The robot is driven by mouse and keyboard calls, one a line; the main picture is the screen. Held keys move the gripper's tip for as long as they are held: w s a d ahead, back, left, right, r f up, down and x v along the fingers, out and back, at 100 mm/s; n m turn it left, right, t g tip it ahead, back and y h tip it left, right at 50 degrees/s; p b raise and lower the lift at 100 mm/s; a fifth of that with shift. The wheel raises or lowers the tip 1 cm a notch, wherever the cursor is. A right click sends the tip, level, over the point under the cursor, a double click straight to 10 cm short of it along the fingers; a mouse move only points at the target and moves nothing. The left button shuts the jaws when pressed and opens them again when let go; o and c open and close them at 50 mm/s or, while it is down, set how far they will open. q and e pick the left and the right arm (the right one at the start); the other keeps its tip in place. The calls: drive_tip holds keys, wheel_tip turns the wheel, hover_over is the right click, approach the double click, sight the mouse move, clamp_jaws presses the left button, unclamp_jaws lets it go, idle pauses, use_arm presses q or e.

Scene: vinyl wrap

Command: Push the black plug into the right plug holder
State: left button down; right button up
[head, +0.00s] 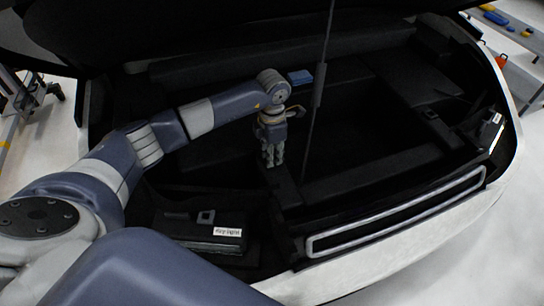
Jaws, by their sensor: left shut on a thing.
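My left gripper (272,163) points down inside the open trunk, just left of the trunk's middle. Its fingers are close together, shut on a small dark thing at the black trim. The thing hardly stands out, so I cannot tell its shape or whether it is the black plug. I cannot make out the right plug holder for certain against the dark lining. A small dark fitting with pale edges (430,114) sits on the right side of the trunk. My right gripper is not in view.
A thin dark rod (318,90) stands upright right of my gripper. A blue block (300,77) lies behind it. A labelled dark box (205,230) sits at the front left. The light-framed sill (400,212) bounds the front. The trunk floor right of the rod looks clear.

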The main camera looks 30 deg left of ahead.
use_arm(q)
drive_tip(key=shift+s+f, duration=0.2)
drive_tip(key=shift+f, duration=0.05)
idle(0.7)
drive_tip(key=c, duration=1.3)
unclamp_jaws()
drive_tip(key=shift+c, duration=0.2)
drive_tip(key=shift+w, duration=0.15)
drive_tip(key=shift+r, duration=0.25)
wheel_tip(320, 180, up, 12)
drive_tip(key=shift+f, duration=0.2)
